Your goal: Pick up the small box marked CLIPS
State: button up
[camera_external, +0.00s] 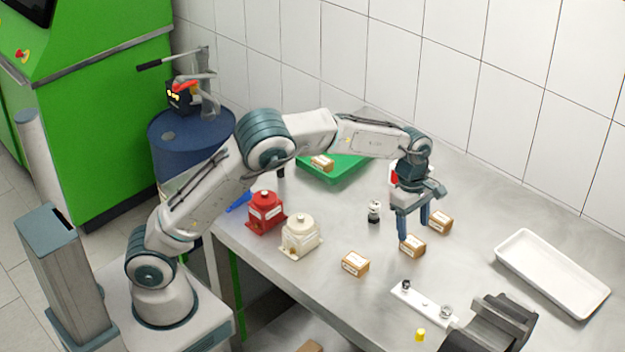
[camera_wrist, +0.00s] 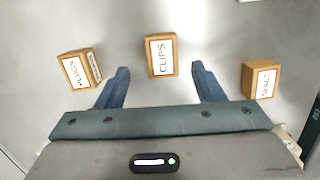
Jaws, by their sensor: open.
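The small brown box marked CLIPS (camera_wrist: 161,55) sits upright on the table in the wrist view, its white label facing up. My gripper (camera_wrist: 160,72) is open, with one blue finger on each side of the line to this box. The box lies between and just beyond the fingertips, with gaps on both sides. In the external view my gripper (camera_external: 412,232) points down over the middle box (camera_external: 413,246) of a row of three. The label there is too small to read. I cannot tell the exact height of the fingertips above the table.
A box with a hard-to-read label (camera_wrist: 75,69) is left of CLIPS, and a box marked SEALS (camera_wrist: 260,79) is right. A white tray (camera_external: 509,256), red housing (camera_external: 265,213), cream housing (camera_external: 300,236) and green tray (camera_external: 345,176) are on the table.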

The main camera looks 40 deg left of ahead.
aim_at(413, 241)
jog(key=f, duration=0.4)
jog(key=shift+s+d+f+p, duration=0.2)
jog(key=shift+d+f+p, duration=0.1)
jog(key=shift+d+p, duration=0.1)
jog(key=c, duration=1.1)
jog(key=shift+r, duration=0.1)
